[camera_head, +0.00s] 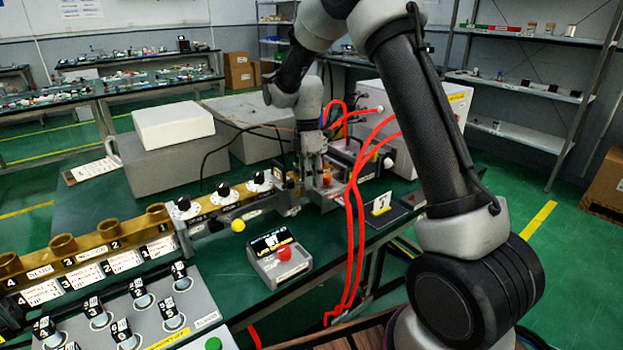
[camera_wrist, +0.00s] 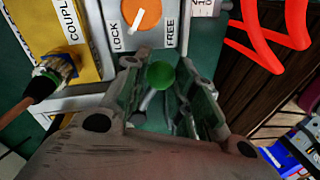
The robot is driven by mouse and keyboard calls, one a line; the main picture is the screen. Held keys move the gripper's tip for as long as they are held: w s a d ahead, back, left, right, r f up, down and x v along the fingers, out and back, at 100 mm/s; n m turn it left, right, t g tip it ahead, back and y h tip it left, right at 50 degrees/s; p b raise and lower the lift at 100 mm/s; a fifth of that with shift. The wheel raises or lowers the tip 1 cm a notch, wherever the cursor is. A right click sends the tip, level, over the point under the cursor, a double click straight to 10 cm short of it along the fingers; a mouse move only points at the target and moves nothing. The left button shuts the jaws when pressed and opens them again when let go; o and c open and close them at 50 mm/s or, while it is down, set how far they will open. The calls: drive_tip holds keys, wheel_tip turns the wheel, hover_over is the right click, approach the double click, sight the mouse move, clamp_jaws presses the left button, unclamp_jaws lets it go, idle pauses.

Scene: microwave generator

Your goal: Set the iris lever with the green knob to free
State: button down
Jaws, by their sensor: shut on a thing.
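The round green knob (camera_wrist: 160,75) of the iris lever shows in the wrist view between the two fingers of my gripper (camera_wrist: 160,82). The fingers are closed around it. A thin rod shows just below the knob. The iris plate (camera_wrist: 150,44) above it carries LOCK at its left and FREE at its right. The knob is nearer the FREE side. An orange disc (camera_wrist: 152,12) with a slanted white pointer sits between the words. In the head view my gripper (camera_head: 323,180) is low at the far end of the brass waveguide bench; the green knob cannot be made out there.
Red cables (camera_head: 355,190) hang close to the right of my gripper; they also show in the wrist view (camera_wrist: 262,40). A cable connector (camera_wrist: 52,75) stands at left. A small box with a red button (camera_head: 283,255) is in front on the green table.

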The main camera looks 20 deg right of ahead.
drive_tip(key=shift+w, duration=0.1)
drive_tip(key=c, duration=1.1)
unclamp_jaws()
drive_tip(key=shift+c, duration=0.2)
wheel_tip(320, 180, up, 12)
drive_tip(key=w, duration=0.2)
drive_tip(key=shift+w, duration=0.15)
drive_tip(key=shift+f, duration=0.1)
